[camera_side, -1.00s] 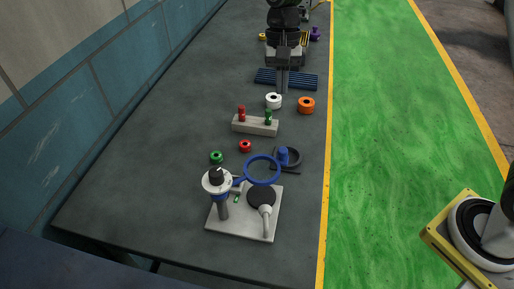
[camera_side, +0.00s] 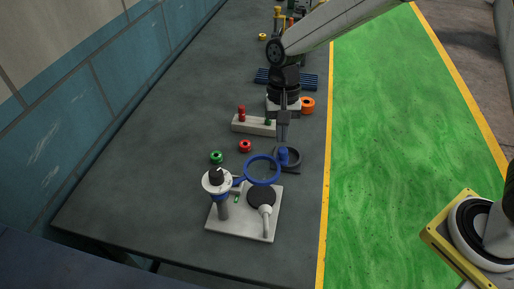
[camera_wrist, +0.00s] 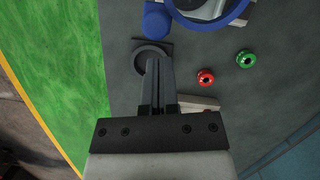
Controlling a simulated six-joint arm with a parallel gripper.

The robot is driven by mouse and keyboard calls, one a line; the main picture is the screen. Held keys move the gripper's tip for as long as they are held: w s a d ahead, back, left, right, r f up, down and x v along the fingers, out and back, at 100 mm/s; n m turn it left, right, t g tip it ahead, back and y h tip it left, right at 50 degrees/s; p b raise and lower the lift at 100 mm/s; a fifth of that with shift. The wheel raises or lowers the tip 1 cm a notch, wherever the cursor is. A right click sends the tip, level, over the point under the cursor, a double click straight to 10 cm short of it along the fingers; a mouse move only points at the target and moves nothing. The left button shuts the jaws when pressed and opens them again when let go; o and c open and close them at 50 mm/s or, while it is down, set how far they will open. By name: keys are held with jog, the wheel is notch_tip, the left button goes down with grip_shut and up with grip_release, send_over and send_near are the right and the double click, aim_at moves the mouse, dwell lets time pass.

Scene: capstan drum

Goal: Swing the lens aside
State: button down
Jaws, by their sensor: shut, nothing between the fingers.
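The lens is a blue ring (camera_side: 262,170) on a short blue arm from a post with a white collar and black knob (camera_side: 216,178). It hangs over part of a white base plate (camera_side: 240,228) with a dark round pad (camera_side: 261,196). In the wrist view the blue ring (camera_wrist: 243,17) is cut off at the top edge. My gripper (camera_side: 284,138) is shut and empty, pointing down behind the lens, near the blue knob (camera_side: 283,154). In the wrist view my gripper's fingers (camera_wrist: 158,62) lie together over a dark ring-shaped dish (camera_wrist: 138,66), apart from the lens.
A red ring (camera_side: 245,146) and a green ring (camera_side: 216,157) lie left of the lens. An orange ring (camera_side: 308,104) lies near the table's right edge. The left table area is clear.

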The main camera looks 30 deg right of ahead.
jog(key=shift+s+a, duration=0.25)
jog(key=shift+s, duration=0.15)
jog(key=shift+s, duration=0.15)
jog(key=shift+s+m, duration=0.3)
jog(key=shift+s, duration=0.2)
jog(key=shift+s+m, duration=0.5)
jog(key=shift+s, duration=0.1)
jog(key=s+a+m+t+y, duration=0.1)
jog(key=s+a+m, duration=0.5)
jog(key=s, duration=0.8)
jog(key=shift+a, duration=0.85)
